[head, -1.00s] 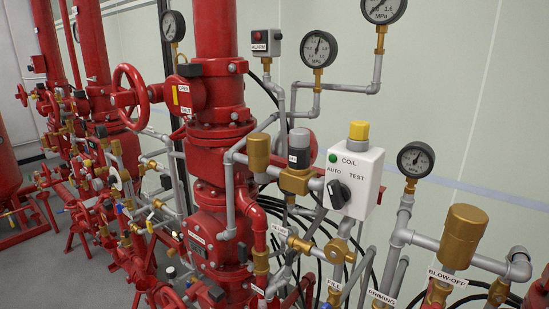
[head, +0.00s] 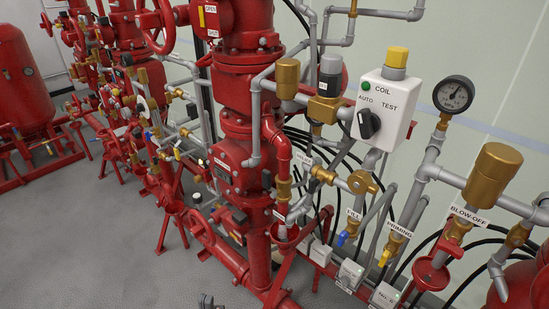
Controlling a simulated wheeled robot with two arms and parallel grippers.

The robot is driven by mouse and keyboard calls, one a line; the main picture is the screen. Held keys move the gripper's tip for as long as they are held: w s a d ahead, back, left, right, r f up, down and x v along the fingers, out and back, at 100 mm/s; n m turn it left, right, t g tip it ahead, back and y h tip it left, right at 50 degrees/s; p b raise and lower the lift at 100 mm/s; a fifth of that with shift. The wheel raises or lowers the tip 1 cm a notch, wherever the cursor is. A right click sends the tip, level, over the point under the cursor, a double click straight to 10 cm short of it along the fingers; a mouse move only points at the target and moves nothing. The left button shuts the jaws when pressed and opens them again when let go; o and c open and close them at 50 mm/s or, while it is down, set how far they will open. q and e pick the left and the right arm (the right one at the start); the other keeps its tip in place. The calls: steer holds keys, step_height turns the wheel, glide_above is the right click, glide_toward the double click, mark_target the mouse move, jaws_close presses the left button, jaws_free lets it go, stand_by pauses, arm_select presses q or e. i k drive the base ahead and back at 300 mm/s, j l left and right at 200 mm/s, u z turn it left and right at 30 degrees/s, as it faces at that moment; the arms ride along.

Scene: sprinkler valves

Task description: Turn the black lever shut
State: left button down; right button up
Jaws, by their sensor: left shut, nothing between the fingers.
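I cannot make out a black lever for certain among the crowded valves. The plainest black handle is the selector knob (head: 369,123) on the white COIL box (head: 396,105), set between AUTO and TEST. A blue lever (head: 342,238) sits under the FILL label, and a yellow lever (head: 384,257) sits under PRIMING. My left gripper (head: 207,301) just shows at the bottom edge, left of centre. It is shut and empty, over the floor and apart from the pipes. My right gripper is out of view.
Red main pipework (head: 240,130) fills the middle, with red handwheels on the left. A pressure gauge (head: 453,94) and a brass BLOW-OFF valve (head: 492,178) stand at the right. Black hoses run behind. Grey floor (head: 90,250) is clear at lower left.

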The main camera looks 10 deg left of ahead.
mark_target(266, 174)
steer(key=j+u, duration=0.1)
steer(key=j, duration=0.3)
steer(key=i+j+u, duration=0.15)
steer(key=j, duration=0.2)
steer(key=j+u, duration=0.1)
steer(key=j, duration=0.3)
steer(key=i+j+u, duration=0.1)
steer(key=j, duration=0.25)
